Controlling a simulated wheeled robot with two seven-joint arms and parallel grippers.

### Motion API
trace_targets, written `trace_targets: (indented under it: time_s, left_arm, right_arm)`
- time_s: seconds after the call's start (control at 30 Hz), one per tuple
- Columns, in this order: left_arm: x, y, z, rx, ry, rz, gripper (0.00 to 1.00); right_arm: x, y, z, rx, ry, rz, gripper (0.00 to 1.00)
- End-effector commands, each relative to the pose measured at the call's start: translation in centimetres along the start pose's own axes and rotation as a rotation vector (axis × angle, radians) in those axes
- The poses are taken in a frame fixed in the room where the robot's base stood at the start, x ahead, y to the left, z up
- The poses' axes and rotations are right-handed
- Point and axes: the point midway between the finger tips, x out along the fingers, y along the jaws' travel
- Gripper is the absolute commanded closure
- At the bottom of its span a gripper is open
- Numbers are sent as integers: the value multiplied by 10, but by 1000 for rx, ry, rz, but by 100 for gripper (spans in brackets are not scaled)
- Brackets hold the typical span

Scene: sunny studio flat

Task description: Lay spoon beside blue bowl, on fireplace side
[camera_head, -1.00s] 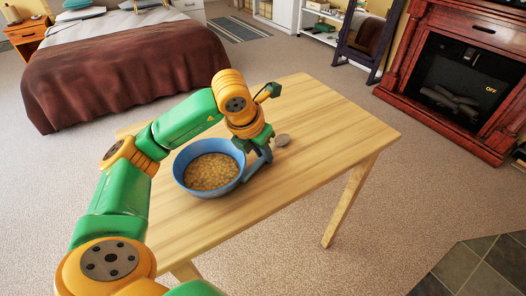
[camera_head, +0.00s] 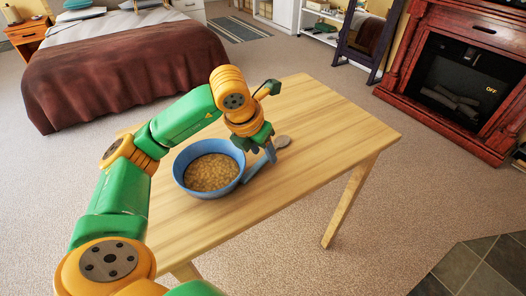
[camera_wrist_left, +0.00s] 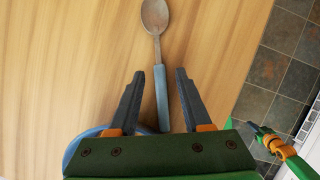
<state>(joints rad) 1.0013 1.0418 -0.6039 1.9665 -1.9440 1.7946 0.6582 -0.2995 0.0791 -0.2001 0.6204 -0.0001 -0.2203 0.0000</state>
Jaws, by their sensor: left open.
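The blue bowl (camera_head: 178,176), filled with tan food, stands on the wooden table; part of its rim shows in the left wrist view (camera_wrist_left: 72,150). The spoon has a grey scoop (camera_head: 283,141) and a blue handle (camera_wrist_left: 161,98). It lies on the table just right of the bowl, on the fireplace side, its scoop pointing away from the bowl. My left gripper (camera_head: 270,155) is open above the spoon. In the left wrist view its fingertips (camera_wrist_left: 160,74) are apart on either side of the handle, with gaps visible. A small part of my right arm (camera_wrist_left: 282,148) shows there; its gripper's state is unclear.
The table (camera_head: 330,130) has free room right of the spoon and at its front. The red-brown fireplace (camera_head: 410,55) stands at the right. A bed (camera_head: 120,70) is at the back left. Dark floor tiles (camera_head: 465,270) lie at the lower right.

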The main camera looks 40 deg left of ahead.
Motion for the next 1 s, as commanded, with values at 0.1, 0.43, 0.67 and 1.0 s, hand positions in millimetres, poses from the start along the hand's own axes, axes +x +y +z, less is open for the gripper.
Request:
trace_targets:
  time_s: [0.1, 0.43, 0.67, 1.0]
  left_arm:
    - [-31, 0, 2, 1, -7, 1, 51]
    - [-107, 1, 2, 0, -5, 3, 51]
    - [-110, 0, 0, 0, -2, 1, 51]
    - [-110, 0, 0, 0, -1, 1, 51]
  right_arm:
    - [-6, 0, 0, 0, 0, 0, 100]
    - [-29, 0, -2, 0, 0, 0, 100]
    - [-29, 0, -2, 0, 0, 0, 100]
    - [-29, 1, -2, 0, 0, 0, 100]
